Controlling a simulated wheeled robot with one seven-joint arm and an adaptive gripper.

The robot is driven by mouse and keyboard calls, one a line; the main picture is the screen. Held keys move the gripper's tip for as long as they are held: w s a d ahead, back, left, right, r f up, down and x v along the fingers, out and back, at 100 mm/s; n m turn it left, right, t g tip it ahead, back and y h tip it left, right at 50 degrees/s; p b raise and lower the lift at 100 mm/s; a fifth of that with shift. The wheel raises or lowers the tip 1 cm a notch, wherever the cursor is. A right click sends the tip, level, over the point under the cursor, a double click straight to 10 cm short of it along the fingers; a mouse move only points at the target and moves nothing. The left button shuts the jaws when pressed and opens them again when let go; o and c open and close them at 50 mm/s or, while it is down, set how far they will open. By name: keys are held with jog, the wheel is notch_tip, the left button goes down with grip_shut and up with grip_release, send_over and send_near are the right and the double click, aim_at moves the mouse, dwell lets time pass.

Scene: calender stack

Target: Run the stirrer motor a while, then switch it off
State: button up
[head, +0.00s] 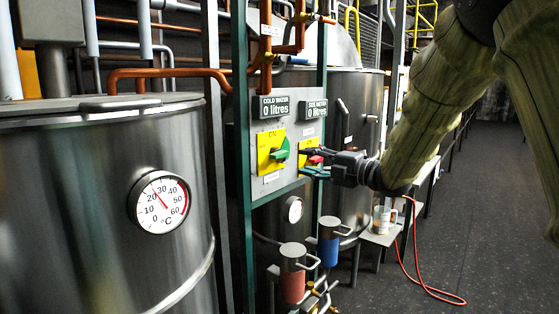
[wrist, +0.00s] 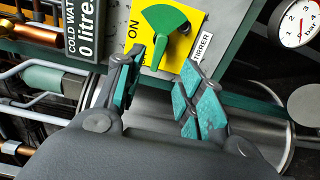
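The stirrer switch is a green knob (head: 280,154) on a yellow plate marked ON, at the left of the grey panel; it also shows in the wrist view (wrist: 165,20), beside a partly hidden label ending "IRRER". Its handle reaches down toward the left fingertip; I cannot tell if they touch. My gripper (head: 312,163) is open just right of this switch, in front of a second yellow plate (head: 305,145) with a red part showing between the fingers. In the wrist view my gripper's fingertips (wrist: 165,68) are apart, with nothing held between them.
Two displays above the switches, cold water (head: 274,106) and size meter (head: 313,108), read 0 litres. A steel tank (head: 90,220) with a round thermometer (head: 159,202) stands left. Red (head: 292,275) and blue (head: 329,245) valves sit below the panel. Floor at right is clear except a red hose (head: 425,285).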

aim_at(283, 155)
jog(key=p+x, duration=0.2)
jog(key=x, duration=0.8)
jog(key=shift+w+a+r, duration=0.1)
jog(key=shift+w+a, duration=0.15)
jog(key=shift+a, duration=0.1)
